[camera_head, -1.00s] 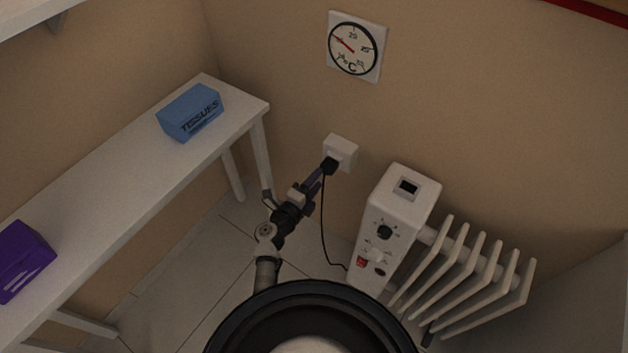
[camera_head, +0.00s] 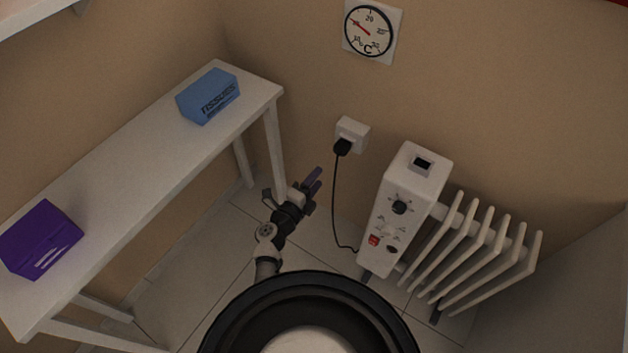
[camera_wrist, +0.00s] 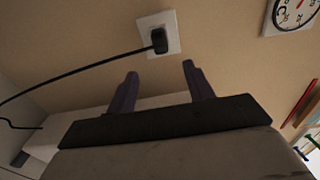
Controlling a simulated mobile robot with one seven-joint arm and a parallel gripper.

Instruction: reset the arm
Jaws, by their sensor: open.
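My gripper (camera_head: 313,182) is open and empty, with purple fingers, low in the corner between the white bench and the heater in the head view. In the wrist view, my gripper (camera_wrist: 160,85) shows its two fingers spread apart with nothing between them. A black plug (camera_head: 342,147) sits in the white wall socket (camera_head: 353,130), above and right of my fingertips and apart from them. In the wrist view the plug (camera_wrist: 159,41) shows beyond the fingers, with its cord running left.
A white heater (camera_head: 403,200) with fins stands right of my arm, and the black cord (camera_head: 335,210) hangs between them. A white bench (camera_head: 140,160) on the left holds a blue tissue box (camera_head: 208,96) and a purple box (camera_head: 40,240). A thermometer (camera_head: 370,31) hangs above the socket.

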